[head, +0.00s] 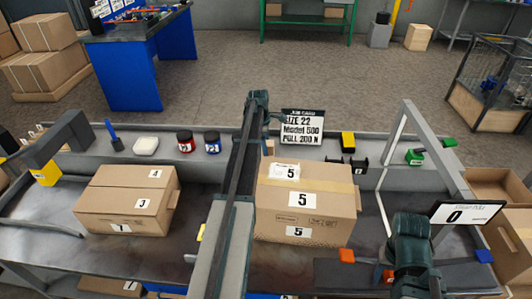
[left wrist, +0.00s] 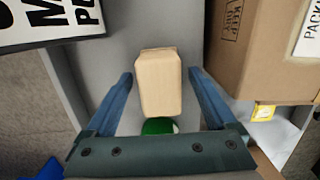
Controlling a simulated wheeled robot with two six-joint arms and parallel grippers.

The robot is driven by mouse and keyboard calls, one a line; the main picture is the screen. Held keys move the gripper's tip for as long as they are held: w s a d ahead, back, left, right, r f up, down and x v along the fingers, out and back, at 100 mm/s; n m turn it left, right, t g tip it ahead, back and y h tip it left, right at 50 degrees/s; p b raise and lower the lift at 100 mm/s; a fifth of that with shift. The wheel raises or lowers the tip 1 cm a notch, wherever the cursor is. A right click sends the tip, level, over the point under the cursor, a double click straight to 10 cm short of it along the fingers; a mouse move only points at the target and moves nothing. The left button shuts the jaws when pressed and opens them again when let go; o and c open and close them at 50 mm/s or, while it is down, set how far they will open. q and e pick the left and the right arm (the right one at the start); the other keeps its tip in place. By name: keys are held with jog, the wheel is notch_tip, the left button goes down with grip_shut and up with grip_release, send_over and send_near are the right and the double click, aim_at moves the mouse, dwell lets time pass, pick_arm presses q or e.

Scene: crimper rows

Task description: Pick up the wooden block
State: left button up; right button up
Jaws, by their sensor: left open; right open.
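The wooden block (left wrist: 160,84) is pale and upright-looking in the left wrist view, between the two spread fingers of my left gripper (left wrist: 161,75). Gaps show between the block and both fingers. In the head view a small part of the block (head: 269,147) shows beside my left arm, below the job card. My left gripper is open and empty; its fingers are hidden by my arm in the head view. My right arm shows at the bottom right of the head view, but its gripper fingers cannot be made out.
A carton marked 5 (head: 304,203) stands close to the block. A job card (head: 301,127) stands behind it. A green round thing (left wrist: 158,126) is beside the block in the wrist view. Another carton (head: 125,198) is at left; red and blue jars (head: 186,141) stand behind.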

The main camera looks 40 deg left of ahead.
pick_arm(q)
grip_shut()
dwell(0.4)
jog(key=shift+r, duration=0.1)
notch_tip(320, 180, up, 10)
jog(key=p, duration=1)
